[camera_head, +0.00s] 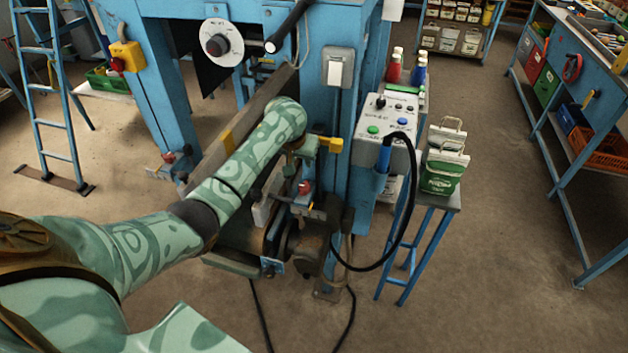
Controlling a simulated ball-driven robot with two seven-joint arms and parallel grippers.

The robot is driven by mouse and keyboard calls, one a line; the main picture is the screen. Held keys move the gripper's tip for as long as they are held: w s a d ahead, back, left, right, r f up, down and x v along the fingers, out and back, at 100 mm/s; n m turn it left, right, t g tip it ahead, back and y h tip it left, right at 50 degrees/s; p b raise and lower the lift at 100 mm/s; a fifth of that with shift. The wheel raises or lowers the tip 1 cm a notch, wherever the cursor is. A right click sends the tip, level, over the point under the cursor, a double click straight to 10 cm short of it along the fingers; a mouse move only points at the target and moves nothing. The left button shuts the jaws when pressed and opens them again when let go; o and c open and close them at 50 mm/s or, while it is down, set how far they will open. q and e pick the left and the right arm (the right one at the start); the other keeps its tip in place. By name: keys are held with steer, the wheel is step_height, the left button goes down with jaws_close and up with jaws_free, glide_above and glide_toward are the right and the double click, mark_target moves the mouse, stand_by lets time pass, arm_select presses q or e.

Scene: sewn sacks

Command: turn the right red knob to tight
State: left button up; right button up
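The right red knob (304,187) sits low on the front of the blue machine, above a roller. Another red knob (168,158) is on the machine's left side. My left arm reaches in from the left, and its wrist bends down just above the right red knob. My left gripper (299,170) points down close over this knob. Its fingers are small and partly hidden by the wrist, so I cannot tell whether they touch the knob or are open or shut. Any tight marking is too small to read. My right gripper is not in view.
A yellow handle (331,145) sticks out right beside my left wrist. A grey control box (386,127) with a black cable stands right of it. Green-and-white sacks (443,165) rest on a blue stand. A ladder (45,90) is at left. Open floor lies at the lower right.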

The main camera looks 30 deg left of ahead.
mark_target(307, 181)
arm_select(q)
steer(key=b+x, duration=0.7)
steer(key=x, duration=0.5)
steer(key=shift+w+a+f, duration=0.1)
steer(key=shift+f, duration=0.25)
steer(key=shift+w+f+b, duration=0.3)
steer(key=shift+f+b, duration=0.2)
steer(key=shift+b, duration=0.1)
steer(key=shift+a, duration=0.1)
steer(key=shift+c, duration=0.6)
jaws_close()
